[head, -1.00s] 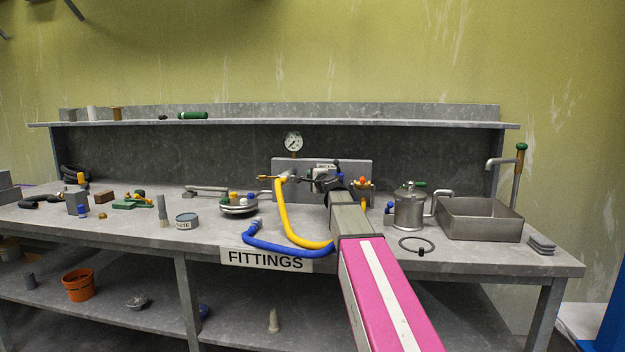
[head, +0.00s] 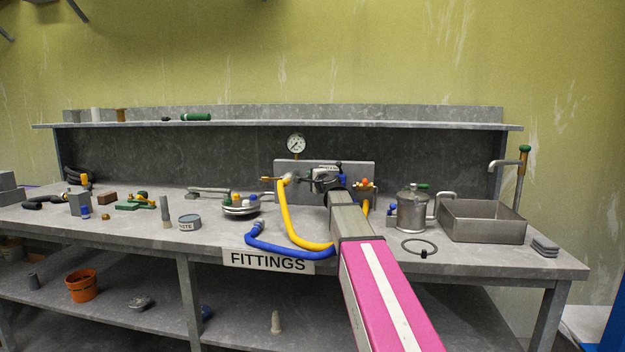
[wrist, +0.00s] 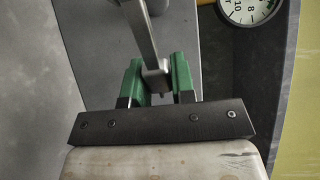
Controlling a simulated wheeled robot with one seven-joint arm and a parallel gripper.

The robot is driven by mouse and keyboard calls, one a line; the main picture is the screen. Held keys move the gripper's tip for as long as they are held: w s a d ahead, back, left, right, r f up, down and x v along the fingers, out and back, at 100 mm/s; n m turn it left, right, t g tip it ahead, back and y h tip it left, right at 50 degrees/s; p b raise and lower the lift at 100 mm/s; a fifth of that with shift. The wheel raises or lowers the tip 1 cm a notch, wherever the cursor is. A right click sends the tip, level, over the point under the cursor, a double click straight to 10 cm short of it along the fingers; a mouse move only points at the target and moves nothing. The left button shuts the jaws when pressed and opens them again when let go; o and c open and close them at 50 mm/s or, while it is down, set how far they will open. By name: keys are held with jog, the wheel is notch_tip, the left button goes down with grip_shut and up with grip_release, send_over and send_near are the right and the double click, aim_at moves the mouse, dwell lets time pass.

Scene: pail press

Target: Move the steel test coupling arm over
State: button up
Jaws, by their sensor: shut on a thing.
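The steel coupling arm (wrist: 143,38) is a flat grey metal bar with a squared end block (wrist: 156,78) in the wrist view. My gripper (wrist: 158,84) has green fingers on both sides of that block and is shut on it. In the head view my gripper (head: 325,182) is small and dark in front of the grey test panel (head: 362,170). My own arm hides part of the panel, and the bar cannot be told apart there.
A pressure gauge (head: 296,144) stands above the panel. A steel pail (head: 412,212) and sink (head: 482,220) stand to the right. The bench front between pail and arm is mostly clear.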

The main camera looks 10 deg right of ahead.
jog(key=shift+w, duration=0.15)
jog(key=shift+w+a, duration=0.5)
jog(key=shift+w, duration=0.25)
jog(key=o, duration=0.8)
